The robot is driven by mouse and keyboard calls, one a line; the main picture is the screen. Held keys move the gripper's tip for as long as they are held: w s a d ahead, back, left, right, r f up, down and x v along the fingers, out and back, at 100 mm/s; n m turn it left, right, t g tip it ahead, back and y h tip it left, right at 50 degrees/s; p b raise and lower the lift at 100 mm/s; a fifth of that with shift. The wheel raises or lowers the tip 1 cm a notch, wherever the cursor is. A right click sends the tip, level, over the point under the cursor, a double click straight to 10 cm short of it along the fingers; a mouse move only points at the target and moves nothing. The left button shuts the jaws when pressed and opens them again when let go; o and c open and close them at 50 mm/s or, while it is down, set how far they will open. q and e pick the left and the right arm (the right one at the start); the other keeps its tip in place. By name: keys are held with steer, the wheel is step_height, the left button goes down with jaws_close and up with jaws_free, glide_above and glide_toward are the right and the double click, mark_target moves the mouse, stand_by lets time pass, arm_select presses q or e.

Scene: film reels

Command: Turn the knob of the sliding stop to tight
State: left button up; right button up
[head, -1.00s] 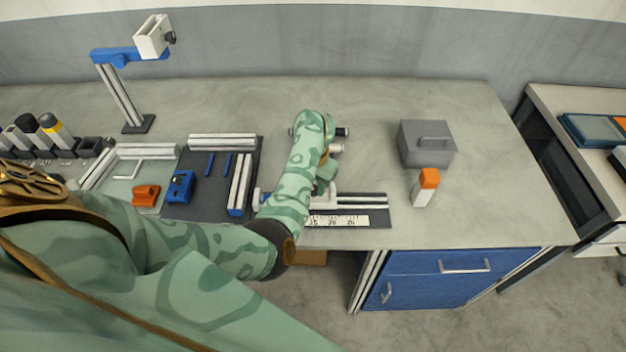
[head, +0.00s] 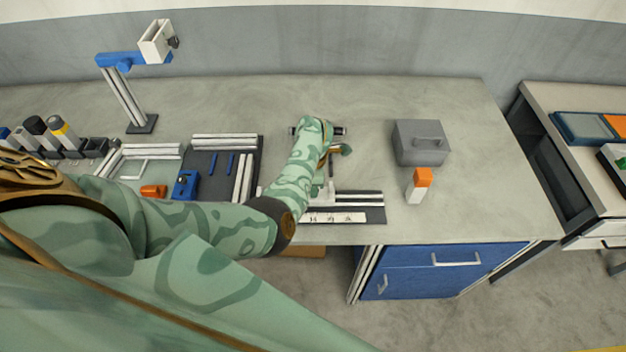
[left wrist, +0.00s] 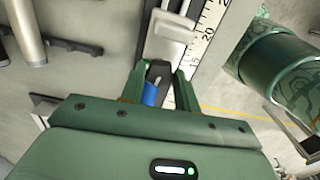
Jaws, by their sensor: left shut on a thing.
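The measuring rail (head: 358,197) lies on a dark base at the bench's front, with a white ruler (head: 335,217) along it. In the left wrist view the ruler (left wrist: 203,42) runs beside the pale block of the sliding stop (left wrist: 165,38). My left gripper (left wrist: 158,72) is shut on a dark knob (left wrist: 157,70) next to this block, and a blue part shows between the fingers. I cannot tell how tight the knob is. My right gripper is not in view.
A grey lidded box (head: 420,146) and an orange-topped white block (head: 419,187) stand right of the rail. A dark tray (head: 213,160) with a blue block (head: 186,184) lies left. A lamp-like stand (head: 125,90) is at the back left. The bench's right side is mostly clear.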

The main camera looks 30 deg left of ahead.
arm_select(q)
steer(key=m+p, duration=0.2)
steer(key=m, duration=0.2)
steer(key=shift+r+m, duration=0.15)
steer(key=shift+m, duration=0.15)
steer(key=m+p, duration=0.1)
steer(key=m, duration=0.2)
steer(key=shift+m, duration=0.3)
steer(key=m+p, duration=0.1)
steer(key=m, duration=0.3)
steer(key=shift+p, duration=0.4)
steer(key=shift+m+p, duration=0.45)
steer(key=shift+m, duration=1.45)
steer(key=o, duration=1)
steer(key=shift+s, duration=0.1)
steer(key=shift+c, duration=0.2)
